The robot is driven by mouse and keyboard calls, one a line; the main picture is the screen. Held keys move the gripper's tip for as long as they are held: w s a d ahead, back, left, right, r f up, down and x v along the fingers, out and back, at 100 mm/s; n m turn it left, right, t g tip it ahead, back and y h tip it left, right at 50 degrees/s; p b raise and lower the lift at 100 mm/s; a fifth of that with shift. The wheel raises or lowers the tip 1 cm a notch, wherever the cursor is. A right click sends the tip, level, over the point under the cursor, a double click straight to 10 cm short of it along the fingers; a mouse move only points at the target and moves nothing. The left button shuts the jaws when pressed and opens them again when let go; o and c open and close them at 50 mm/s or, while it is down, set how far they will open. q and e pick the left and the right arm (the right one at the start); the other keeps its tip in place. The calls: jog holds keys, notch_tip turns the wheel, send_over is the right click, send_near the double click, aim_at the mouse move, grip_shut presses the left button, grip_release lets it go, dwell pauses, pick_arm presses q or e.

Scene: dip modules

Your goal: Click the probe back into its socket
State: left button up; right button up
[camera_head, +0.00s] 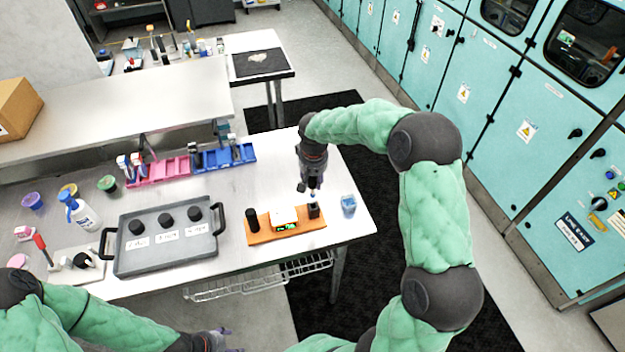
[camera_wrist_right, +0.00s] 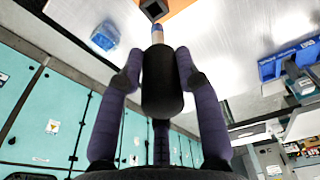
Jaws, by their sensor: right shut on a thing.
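The probe (camera_wrist_right: 162,82) has a thick black handle and a pale tip with a blue band. My right gripper (camera_wrist_right: 160,75) is shut on its handle, one finger on each side. In the head view my right gripper (camera_head: 313,186) points down over the right end of an orange board (camera_head: 262,236). A black square socket (camera_head: 314,211) stands there; it also shows in the right wrist view (camera_wrist_right: 154,9). The tip is close to the socket's opening; I cannot tell whether it touches. My left gripper (camera_head: 218,340) is low at the bottom edge, its fingers unclear.
On the board are a white meter (camera_head: 285,217) with a green display and a black cylinder (camera_head: 252,219). A blue clear cup (camera_head: 348,206) stands just right of it. A grey tray (camera_head: 170,252) with black knobs lies left. Blue (camera_head: 224,158) and pink racks stand behind.

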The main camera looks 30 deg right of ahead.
aim_at(314, 192)
jog(key=shift+s+d+f, duration=0.1)
jog(key=shift+d+f, duration=0.15)
jog(key=shift+f, duration=0.15)
jog(key=shift+d+f+b, duration=0.1)
jog(key=shift+f+b, duration=0.2)
jog(key=shift+a+f+b, duration=0.2)
jog(key=shift+f+b, duration=0.1)
jog(key=shift+f, duration=0.2)
jog(key=shift+a+f+b, duration=0.15)
jog(key=shift+f+b, duration=0.1)
jog(key=shift+f, duration=0.2)
jog(key=shift+d+f+b, duration=0.2)
jog(key=shift+f+b, duration=0.1)
jog(key=shift+f, duration=0.35)
jog(key=shift+a, duration=0.1)
jog(key=shift+f+b, duration=0.15)
jog(key=shift+b, duration=0.3)
jog(key=shift+f+b, duration=0.9)
dwell(1.3)
jog(key=shift+f+b, duration=1.4)
jog(key=shift+f, duration=0.45)
dwell(1.1)
